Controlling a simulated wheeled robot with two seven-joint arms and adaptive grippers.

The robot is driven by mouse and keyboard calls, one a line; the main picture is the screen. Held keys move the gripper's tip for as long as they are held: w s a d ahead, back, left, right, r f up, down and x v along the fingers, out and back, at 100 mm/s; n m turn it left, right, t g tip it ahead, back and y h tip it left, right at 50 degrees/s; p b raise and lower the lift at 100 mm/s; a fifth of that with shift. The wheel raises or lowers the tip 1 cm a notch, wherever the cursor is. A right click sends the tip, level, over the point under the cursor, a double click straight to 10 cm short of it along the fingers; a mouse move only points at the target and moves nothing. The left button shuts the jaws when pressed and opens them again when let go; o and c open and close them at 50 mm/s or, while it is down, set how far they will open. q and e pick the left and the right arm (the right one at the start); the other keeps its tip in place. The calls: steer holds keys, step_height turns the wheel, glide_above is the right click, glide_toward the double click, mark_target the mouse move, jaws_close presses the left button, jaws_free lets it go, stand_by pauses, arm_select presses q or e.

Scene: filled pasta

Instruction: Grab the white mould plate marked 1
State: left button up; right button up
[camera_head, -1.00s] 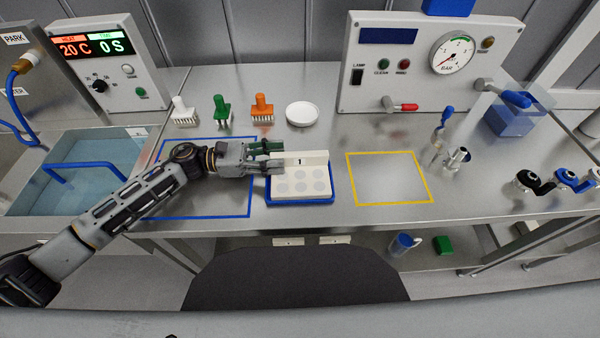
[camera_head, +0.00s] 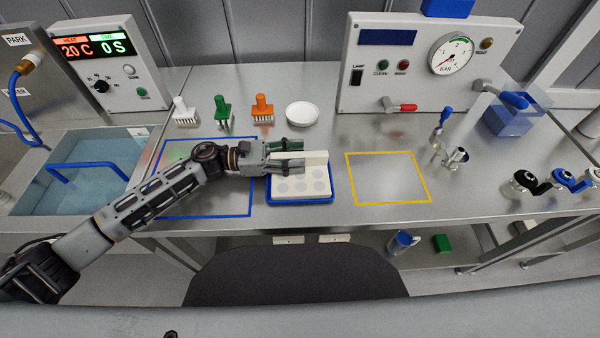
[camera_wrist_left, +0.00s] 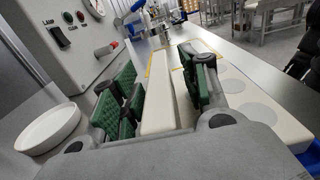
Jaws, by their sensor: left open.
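The white mould plate (camera_head: 300,187) lies in a blue tray (camera_head: 300,201) near the front of the bench. It has round grey recesses on top and a raised white bar (camera_head: 314,157) along its back edge. My left gripper (camera_head: 290,155) reaches in from the left at the bar. In the left wrist view the open green-padded fingers stand on either side of the bar (camera_wrist_left: 158,95), with gaps showing. The number 1 is hidden now. The right gripper is not in view.
Blue (camera_head: 250,200) and yellow (camera_head: 431,190) taped squares flank the tray; the yellow one is empty. White, green and orange (camera_head: 262,107) brushes and a white round dish (camera_head: 302,113) stand behind. A water basin (camera_head: 85,165) is at the left.

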arm_select(q)
steer(key=shift+c, duration=0.3)
jaws_close()
steer(key=shift+r, duration=0.1)
steer(key=shift+r, duration=4.95)
